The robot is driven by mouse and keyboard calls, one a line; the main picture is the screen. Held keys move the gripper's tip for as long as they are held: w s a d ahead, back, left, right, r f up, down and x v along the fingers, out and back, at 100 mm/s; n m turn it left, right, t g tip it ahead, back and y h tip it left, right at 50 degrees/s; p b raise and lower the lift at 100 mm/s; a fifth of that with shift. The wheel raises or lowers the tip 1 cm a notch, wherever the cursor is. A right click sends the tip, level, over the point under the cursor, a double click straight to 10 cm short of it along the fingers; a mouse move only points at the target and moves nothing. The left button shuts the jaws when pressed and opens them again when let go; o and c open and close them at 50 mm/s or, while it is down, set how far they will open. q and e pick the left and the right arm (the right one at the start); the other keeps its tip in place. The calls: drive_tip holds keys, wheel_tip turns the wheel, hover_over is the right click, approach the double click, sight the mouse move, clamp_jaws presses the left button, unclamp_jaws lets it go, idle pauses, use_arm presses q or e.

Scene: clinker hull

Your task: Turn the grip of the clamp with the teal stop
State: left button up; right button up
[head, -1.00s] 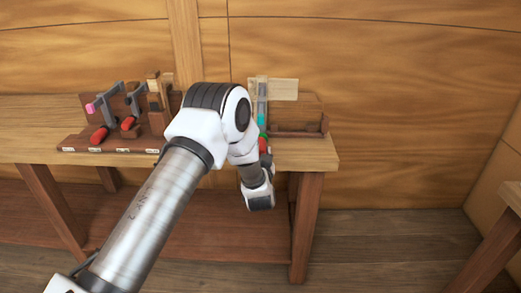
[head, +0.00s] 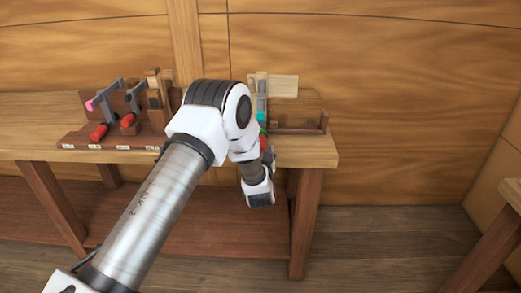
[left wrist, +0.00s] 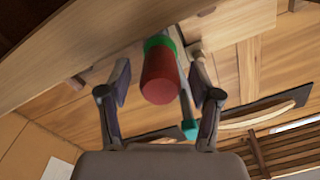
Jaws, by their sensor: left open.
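The clamp with the teal stop (head: 261,116) stands at the right part of the bench, its grey bar upright. Its red grip (head: 264,141) with a green collar shows partly beside my arm. In the left wrist view the red grip (left wrist: 160,80) points toward the camera, with the green collar behind it and the teal stop (left wrist: 189,131) below right. My left gripper (head: 267,158) is just below the grip in the head view, mostly hidden by my own arm. In the left wrist view its fingers (left wrist: 163,82) are open, one on each side of the grip, with gaps. My right gripper is not seen.
Two more red-gripped clamps stand at the bench's left, one with a pink stop (head: 90,105), the other with a dark stop (head: 129,97). An open wooden tray (head: 300,131) lies right of the teal-stop clamp. The bench (head: 318,152) ends just beyond it.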

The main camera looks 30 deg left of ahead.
use_arm(q)
drive_tip(key=v, duration=1.2)
drive_tip(key=shift+f, duration=0.1)
idle(0.7)
drive_tip(key=s+d+f+m+g+h+p, duration=0.1)
drive_tip(key=s+d+f+g+h, duration=0.15)
drive_tip(key=s+f, duration=0.55)
drive_tip(key=s+d+f+m+g+h+p, duration=0.1)
drive_tip(key=s+d+f+g+h, duration=0.3)
drive_tip(key=f, duration=0.6)
drive_tip(key=s+d+f+g+h, duration=0.1)
drive_tip(key=s+f+g, duration=0.1)
drive_tip(key=s, duration=0.5)
drive_tip(key=s+d+f+g+h, duration=0.1)
drive_tip(key=s+d+f+g, duration=0.1)
drive_tip(key=s, duration=0.6)
drive_tip(key=s+d+f+n+g+h, duration=0.1)
drive_tip(key=s+d+f+g, duration=0.1)
drive_tip(key=s+g, duration=0.2)
drive_tip(key=s, duration=0.3)
drive_tip(key=shift+s+d+f+g, duration=0.15)
drive_tip(key=shift+s+f+g, duration=0.15)
drive_tip(key=shift+g, duration=0.05)
drive_tip(key=shift+h, duration=0.25)
